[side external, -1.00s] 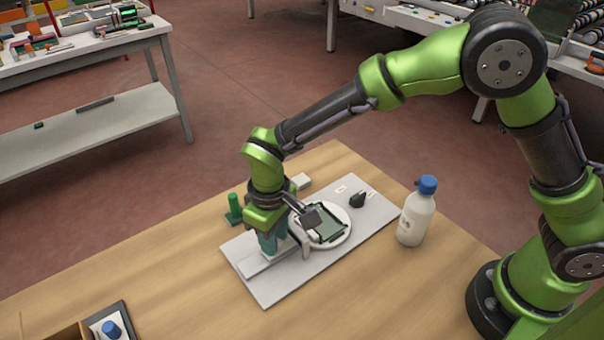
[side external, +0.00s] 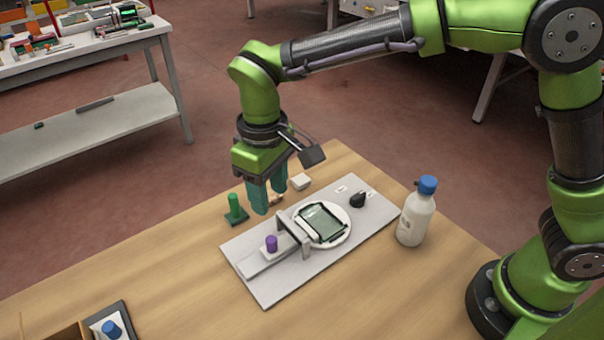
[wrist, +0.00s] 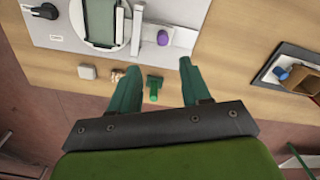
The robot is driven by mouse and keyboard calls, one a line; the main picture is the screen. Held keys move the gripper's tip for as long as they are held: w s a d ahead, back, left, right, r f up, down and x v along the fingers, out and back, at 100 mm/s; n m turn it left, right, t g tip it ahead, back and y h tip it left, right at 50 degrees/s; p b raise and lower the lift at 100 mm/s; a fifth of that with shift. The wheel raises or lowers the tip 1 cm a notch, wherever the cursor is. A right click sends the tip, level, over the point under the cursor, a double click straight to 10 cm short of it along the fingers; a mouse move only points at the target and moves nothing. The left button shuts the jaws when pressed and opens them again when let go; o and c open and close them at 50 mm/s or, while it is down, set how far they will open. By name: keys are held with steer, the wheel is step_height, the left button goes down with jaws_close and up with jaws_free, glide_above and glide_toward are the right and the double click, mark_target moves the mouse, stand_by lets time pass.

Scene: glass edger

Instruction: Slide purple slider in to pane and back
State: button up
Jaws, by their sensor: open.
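The purple slider knob (side external: 271,243) stands on a pale rail (side external: 262,261) on the grey base plate (side external: 290,268), apart from the pane. It also shows in the wrist view (wrist: 162,38). My gripper (side external: 268,202) has teal fingers, is open and empty, and hangs above the table behind the plate. In the wrist view its fingers (wrist: 160,85) are spread wide.
A green peg on a base (side external: 235,210) stands left of the plate, and a small white block (side external: 301,181) lies behind it. A black knob (side external: 358,199) is on the plate. A white bottle with blue cap (side external: 416,215) stands right.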

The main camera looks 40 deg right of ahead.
steer(key=shift+r, duration=2.3)
steer(key=s+d+r+m+t+y, duration=0.1)
steer(key=s+d+r+m+t, duration=0.1)
steer(key=s+d, duration=0.4)
steer(key=s+d+r+m+t+y, duration=0.1)
steer(key=s+d+m+t, duration=0.4)
steer(key=d, duration=1.2)
steer(key=shift+s+d+r+m, duration=0.35)
steer(key=shift+s+m, duration=0.35)
steer(key=shift+s, duration=0.5)
steer(key=shift+a, duration=0.1)
steer(key=shift+c, duration=0.4)
